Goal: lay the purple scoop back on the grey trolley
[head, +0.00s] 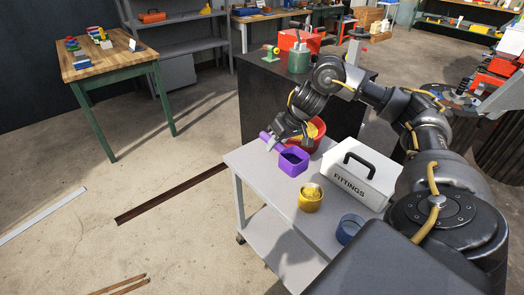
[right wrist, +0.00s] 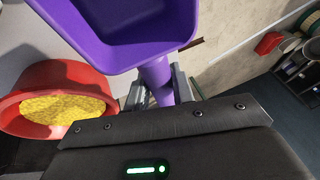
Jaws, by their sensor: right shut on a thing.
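The purple scoop (head: 291,162) is over the far left part of the grey trolley (head: 273,190) in the head view, its open bowl facing up. I cannot tell whether it touches the top. My right gripper (head: 277,140) is shut on its handle, which points to the left and away. In the right wrist view the scoop (right wrist: 115,35) fills the top, with its handle between the fingers (right wrist: 158,92). My left gripper is not in view.
A red bowl (head: 319,136) with yellow contents is just behind the scoop. A white FITTINGS box (head: 350,180), a yellow cup (head: 310,201) and a blue round container (head: 349,229) stand on the trolley. The trolley's front left strip is bare. A dark cabinet (head: 262,105) stands behind.

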